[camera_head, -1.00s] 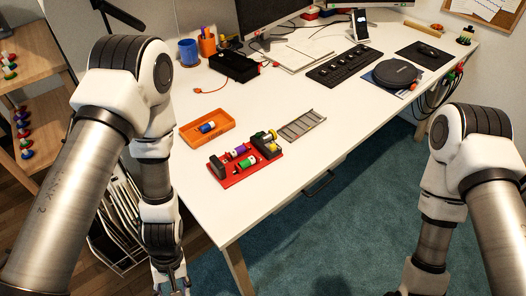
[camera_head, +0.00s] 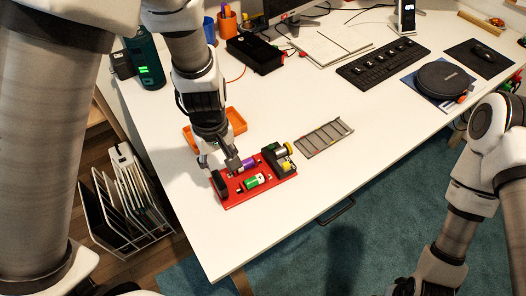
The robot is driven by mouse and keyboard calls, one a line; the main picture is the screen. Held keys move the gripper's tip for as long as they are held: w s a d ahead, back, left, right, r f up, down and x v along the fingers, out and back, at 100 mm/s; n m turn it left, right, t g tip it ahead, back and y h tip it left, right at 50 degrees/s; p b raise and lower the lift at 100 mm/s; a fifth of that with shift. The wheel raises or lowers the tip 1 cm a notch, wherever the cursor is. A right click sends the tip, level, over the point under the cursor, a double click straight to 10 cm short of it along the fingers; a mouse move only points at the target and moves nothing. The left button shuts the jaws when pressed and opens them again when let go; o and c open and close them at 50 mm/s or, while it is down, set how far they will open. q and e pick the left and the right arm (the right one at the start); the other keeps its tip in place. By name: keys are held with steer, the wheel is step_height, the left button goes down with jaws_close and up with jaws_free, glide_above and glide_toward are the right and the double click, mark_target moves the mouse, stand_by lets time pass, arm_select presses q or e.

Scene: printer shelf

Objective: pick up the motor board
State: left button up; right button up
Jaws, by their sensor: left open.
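The motor board is a red base (camera_head: 236,200) with a purple cylinder (camera_head: 247,164), a green and white cylinder (camera_head: 254,181), a dark block at its left end and a yellow-topped dark block (camera_head: 276,161) at its right end. It lies flat near the front edge of the white table. My left gripper (camera_head: 232,168) points down from above at the board's back left part, close to the purple cylinder. It is open; whether it touches the board is hard to see. My right gripper is outside the picture; only its arm shows at the right.
An orange tray (camera_head: 237,121) is just behind the board, partly hidden by my left arm. A grey ladder-like rack (camera_head: 324,137) lies to the right. A black box (camera_head: 255,54), keyboard (camera_head: 382,63) and round black device (camera_head: 441,80) sit farther back. A file rack (camera_head: 126,204) stands at lower left.

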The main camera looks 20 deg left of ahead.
mark_target(217, 182)
arm_select(q)
steer(key=s+f, duration=0.3)
steer(key=shift+f+b, duration=0.2)
steer(key=shift+b, duration=0.2)
steer(key=f, duration=0.1)
steer(key=w+f, duration=0.1)
steer(key=f, duration=0.1)
steer(key=shift+w+b, duration=0.2)
steer(key=shift+b, duration=0.15)
steer(key=shift+s+r, duration=0.2)
steer(key=shift+s, duration=0.05)
steer(key=shift+c, duration=1.1)
jaws_close()
